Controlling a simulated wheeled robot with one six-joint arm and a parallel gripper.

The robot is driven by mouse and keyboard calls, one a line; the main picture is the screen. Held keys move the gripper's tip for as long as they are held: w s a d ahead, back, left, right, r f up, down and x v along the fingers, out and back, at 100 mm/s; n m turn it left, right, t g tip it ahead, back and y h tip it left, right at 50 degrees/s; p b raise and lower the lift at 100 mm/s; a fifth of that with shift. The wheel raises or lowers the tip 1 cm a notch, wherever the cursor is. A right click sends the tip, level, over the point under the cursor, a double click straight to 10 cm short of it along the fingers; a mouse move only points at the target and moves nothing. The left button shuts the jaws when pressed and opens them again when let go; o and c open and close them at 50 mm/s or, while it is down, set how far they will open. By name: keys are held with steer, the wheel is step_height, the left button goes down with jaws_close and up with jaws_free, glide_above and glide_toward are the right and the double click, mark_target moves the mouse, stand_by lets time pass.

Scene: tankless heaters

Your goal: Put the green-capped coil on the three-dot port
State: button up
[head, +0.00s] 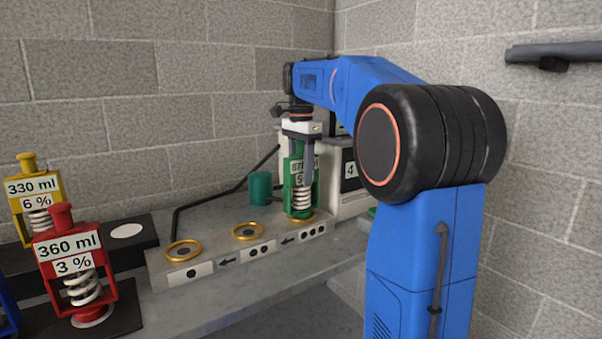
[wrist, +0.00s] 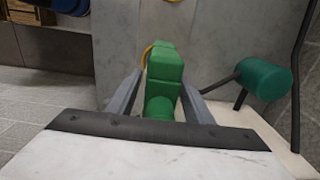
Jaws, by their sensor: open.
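The green-capped coil (head: 300,187) is a green frame with a white spring and a label that is partly hidden. It stands upright at the three-dot port (head: 312,231), the right-most of the row, with a gold ring showing at its base. My gripper (head: 303,150) points down over its top. In the wrist view the green cap (wrist: 163,75) lies between the two fingers of my gripper (wrist: 162,95). The fingers are open, one on each side of the cap. I cannot tell whether either finger touches it.
The one-dot port (head: 183,251) and two-dot port (head: 248,231) are empty gold rings. A green cylinder (head: 260,188) on a dark pipe stands behind them. Red (head: 75,265) and yellow (head: 35,205) coils stand at the left near an empty white disc (head: 127,231).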

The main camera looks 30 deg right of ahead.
step_height(320, 180, up, 12)
steer(key=shift+r, duration=0.1)
stand_by(0.4)
stand_by(0.5)
